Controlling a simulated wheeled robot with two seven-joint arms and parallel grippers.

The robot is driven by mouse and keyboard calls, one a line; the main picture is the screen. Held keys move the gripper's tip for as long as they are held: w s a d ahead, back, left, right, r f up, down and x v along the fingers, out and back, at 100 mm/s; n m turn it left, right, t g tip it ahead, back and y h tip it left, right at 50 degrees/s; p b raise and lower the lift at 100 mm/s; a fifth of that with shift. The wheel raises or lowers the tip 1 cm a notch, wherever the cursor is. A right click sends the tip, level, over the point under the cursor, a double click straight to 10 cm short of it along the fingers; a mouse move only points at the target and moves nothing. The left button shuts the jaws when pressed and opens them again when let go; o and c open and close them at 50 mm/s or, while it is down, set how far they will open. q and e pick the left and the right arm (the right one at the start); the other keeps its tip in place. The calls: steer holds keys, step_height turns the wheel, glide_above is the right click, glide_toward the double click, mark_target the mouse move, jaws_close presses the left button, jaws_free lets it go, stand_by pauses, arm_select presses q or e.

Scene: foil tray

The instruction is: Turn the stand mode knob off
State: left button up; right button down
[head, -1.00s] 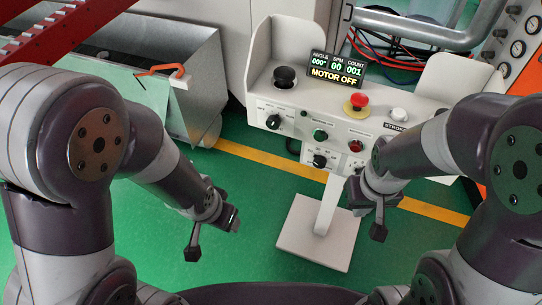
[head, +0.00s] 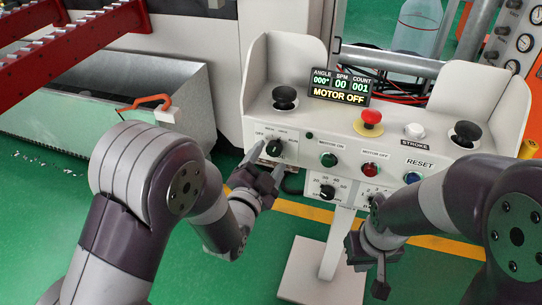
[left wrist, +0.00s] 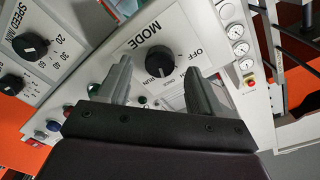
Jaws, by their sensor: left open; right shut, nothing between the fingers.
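The stand mode knob (head: 273,148) is a black round knob at the left of the white control stand's front panel (head: 300,150). In the left wrist view the knob (left wrist: 158,62) sits under the word MODE, with OFF printed to its right. My left gripper (head: 266,166) is open in front of the knob. In the left wrist view its fingers (left wrist: 160,88) are spread to either side of the knob, apart from it. My right gripper (head: 356,250) is shut and empty, low beside the stand's post.
The stand also has a red mushroom button (head: 371,120), a green button (head: 328,159), a lower black knob (head: 327,191) and a display (head: 339,89) reading MOTOR OFF. A grey metal bin (head: 185,100) with an orange-handled tool stands left. Green floor is free around the stand's base.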

arm_select(q)
steer(key=shift+x, duration=1.3)
steer(key=c, duration=1.1)
steer(key=shift+o, duration=0.2)
steer(key=shift+f, duration=0.1)
steer(key=n+b, duration=0.1)
steer(key=n, duration=0.2)
steer(key=shift+f+b, duration=0.1)
steer(key=shift+b, duration=0.2)
steer(key=n+b, duration=0.1)
steer(key=n, duration=0.4)
steer(key=shift+b, duration=0.35)
steer(key=n+b, duration=0.1)
steer(key=n, duration=0.3)
steer(key=shift+t+b, duration=0.3)
steer(key=shift+b, duration=0.05)
steer(key=shift+n+b, duration=0.6)
steer(key=shift+n, duration=1.4)
steer(key=shift+y, duration=0.4)
